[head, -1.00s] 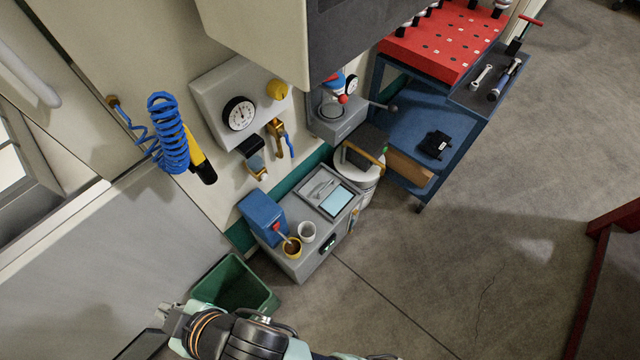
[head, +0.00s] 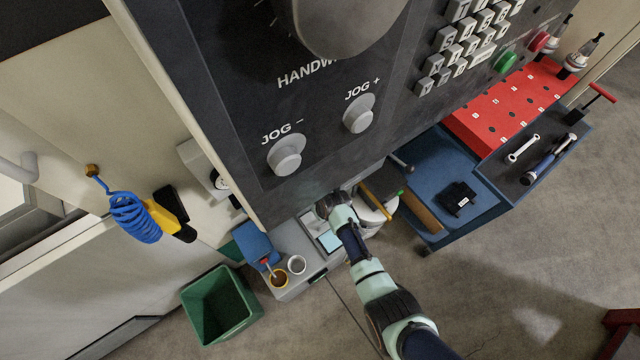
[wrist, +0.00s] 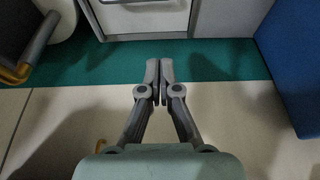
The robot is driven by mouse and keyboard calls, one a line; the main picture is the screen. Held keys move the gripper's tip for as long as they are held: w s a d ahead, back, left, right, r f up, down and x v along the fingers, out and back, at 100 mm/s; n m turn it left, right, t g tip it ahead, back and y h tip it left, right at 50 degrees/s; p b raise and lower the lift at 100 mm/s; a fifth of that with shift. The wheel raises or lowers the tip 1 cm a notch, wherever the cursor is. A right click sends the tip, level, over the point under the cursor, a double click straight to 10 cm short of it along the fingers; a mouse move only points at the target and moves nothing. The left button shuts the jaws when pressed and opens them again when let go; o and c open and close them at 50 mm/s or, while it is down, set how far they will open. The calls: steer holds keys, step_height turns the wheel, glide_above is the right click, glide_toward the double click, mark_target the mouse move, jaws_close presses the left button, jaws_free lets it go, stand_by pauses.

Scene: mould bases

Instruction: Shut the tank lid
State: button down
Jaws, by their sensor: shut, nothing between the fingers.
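The tank appears to be the white round drum (head: 372,214) beside the grey cabinet in the head view, partly hidden by my arm and the control panel. A dark lid with a yellow bar (head: 378,203) stands raised at it. In the wrist view, the white tank (wrist: 62,8) shows at the top left corner, with the dark lid (wrist: 14,28) and its yellow edge left of it, cut off by the frame. My gripper (wrist: 160,82) is shut and empty, in front of the wall's teal band, right of the lid. It touches nothing that I can see.
A large control panel (head: 300,110) hangs close above my arm. The grey cabinet (head: 292,246) carries a blue machine (head: 253,243), two cups and a tray. A green bin (head: 218,305) stands left, a blue cart (head: 450,165) right. The floor in front is open.

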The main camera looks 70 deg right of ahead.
steer(key=b+x, duration=0.7)
steer(key=x, duration=0.2)
steer(key=shift+f, duration=0.35)
steer(key=s+a, duration=0.2)
steer(key=s, duration=0.1)
steer(key=shift+s+a+p, duration=0.2)
steer(key=shift+s+p, duration=0.05)
steer(key=shift+p, duration=0.15)
steer(key=shift+w+d+r, duration=0.15)
steer(key=shift+w+d, duration=0.1)
steer(key=s+a+p, duration=0.1)
steer(key=s+p, duration=0.1)
steer(key=s+a+p, duration=0.2)
steer(key=s, duration=0.1)
steer(key=s+a+p, duration=0.2)
steer(key=s, duration=0.1)
steer(key=shift+a+r, duration=0.15)
steer(key=shift+a, duration=0.05)
steer(key=shift+s, duration=0.15)
steer(key=shift+a, duration=0.1)
steer(key=v, duration=1.1)
steer(key=shift+r, duration=0.4)
